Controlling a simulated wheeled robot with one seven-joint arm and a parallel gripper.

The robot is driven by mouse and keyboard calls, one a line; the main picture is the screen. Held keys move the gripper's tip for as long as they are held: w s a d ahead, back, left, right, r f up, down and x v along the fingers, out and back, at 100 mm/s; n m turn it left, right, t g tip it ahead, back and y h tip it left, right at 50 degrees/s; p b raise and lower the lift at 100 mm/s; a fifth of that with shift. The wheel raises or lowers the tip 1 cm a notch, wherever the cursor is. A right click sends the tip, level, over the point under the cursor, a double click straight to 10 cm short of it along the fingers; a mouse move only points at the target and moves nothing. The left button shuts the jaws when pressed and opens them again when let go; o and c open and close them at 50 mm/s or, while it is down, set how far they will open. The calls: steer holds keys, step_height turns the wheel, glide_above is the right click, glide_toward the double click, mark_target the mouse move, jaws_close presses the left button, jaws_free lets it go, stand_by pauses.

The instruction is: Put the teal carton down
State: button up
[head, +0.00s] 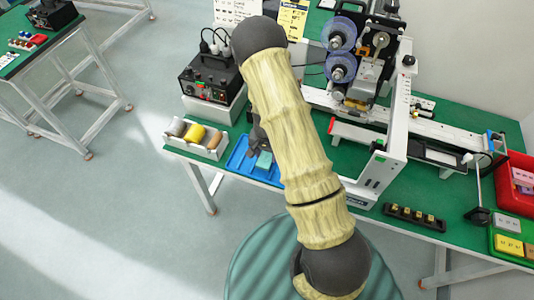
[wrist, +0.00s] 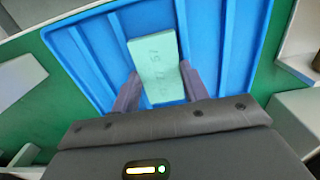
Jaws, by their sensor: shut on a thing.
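The teal carton (wrist: 156,66) is a small light-teal block with faint dark markings on its face. It also shows in the head view (head: 264,160), partly hidden by my arm. My gripper (wrist: 158,88) is shut on the carton, with one dark finger on each side of it. The carton is over a blue ribbed tray (wrist: 215,40), which lies on the green bench top. The tray also shows in the head view (head: 236,158). I cannot tell whether the carton touches the tray floor.
A white holder with coloured rolls (head: 196,138) stands left of the tray, with a black power unit (head: 211,77) behind it. A printing machine (head: 375,90) stands to the right. A black strip (head: 414,217) and a red bin (head: 511,190) lie further right.

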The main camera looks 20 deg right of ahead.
mark_target(266, 158)
steer(key=shift+s+f+b, duration=0.1)
steer(key=shift+f+b, duration=0.25)
steer(key=shift+f, duration=0.2)
steer(key=o, duration=0.7)
steer(key=shift+f, duration=0.1)
steer(key=shift+s+d, duration=0.1)
steer(key=shift+s, duration=0.05)
steer(key=shift+d+r+p, duration=0.1)
steer(key=shift+r+p, duration=0.35)
steer(key=r, duration=1.2)
steer(key=shift+w+r, duration=0.25)
steer(key=shift+r, duration=0.05)
steer(key=shift+a, duration=0.2)
